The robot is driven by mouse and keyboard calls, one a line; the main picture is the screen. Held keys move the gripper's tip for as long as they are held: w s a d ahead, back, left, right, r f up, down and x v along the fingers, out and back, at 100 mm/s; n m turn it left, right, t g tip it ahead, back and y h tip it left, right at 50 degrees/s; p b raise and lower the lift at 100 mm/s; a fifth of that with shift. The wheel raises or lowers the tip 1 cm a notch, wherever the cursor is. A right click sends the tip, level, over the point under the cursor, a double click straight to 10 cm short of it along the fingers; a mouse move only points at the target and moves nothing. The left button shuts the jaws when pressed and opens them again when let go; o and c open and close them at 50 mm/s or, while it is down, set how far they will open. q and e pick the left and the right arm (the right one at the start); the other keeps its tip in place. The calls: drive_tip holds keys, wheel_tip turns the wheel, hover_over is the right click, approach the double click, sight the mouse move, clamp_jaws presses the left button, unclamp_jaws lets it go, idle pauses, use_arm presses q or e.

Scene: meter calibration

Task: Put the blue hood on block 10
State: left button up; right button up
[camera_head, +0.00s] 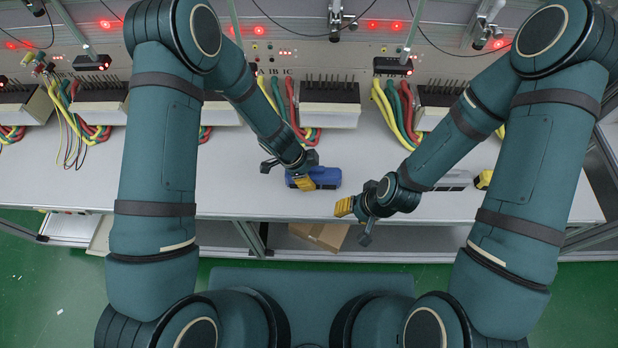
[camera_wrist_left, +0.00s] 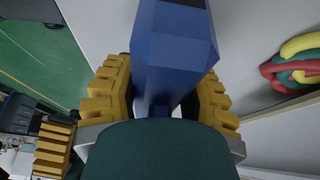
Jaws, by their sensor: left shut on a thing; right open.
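The blue hood (camera_head: 326,177) is at my left gripper (camera_head: 304,184), just over the front part of the white bench. In the left wrist view the hood (camera_wrist_left: 172,50) stands between the yellow ridged fingers of the left gripper (camera_wrist_left: 160,100), which is shut on it. I cannot tell whether the hood touches the bench. My right gripper (camera_head: 344,207) is open and empty, near the bench's front edge, to the right of the hood and a little lower in the head view. Block 10 cannot be made out; no such label is readable.
Black terminal blocks with pins (camera_head: 330,92) line the back of the white bench (camera_head: 240,180), with yellow, green and red cables (camera_head: 292,108) hanging by them. A yellow item (camera_head: 484,179) lies at the right. A cardboard box (camera_head: 320,235) is below the front edge.

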use_arm(q)
drive_tip(key=shift+f, duration=0.45)
drive_tip(key=shift+f, duration=0.15)
drive_tip(key=o, duration=1.1)
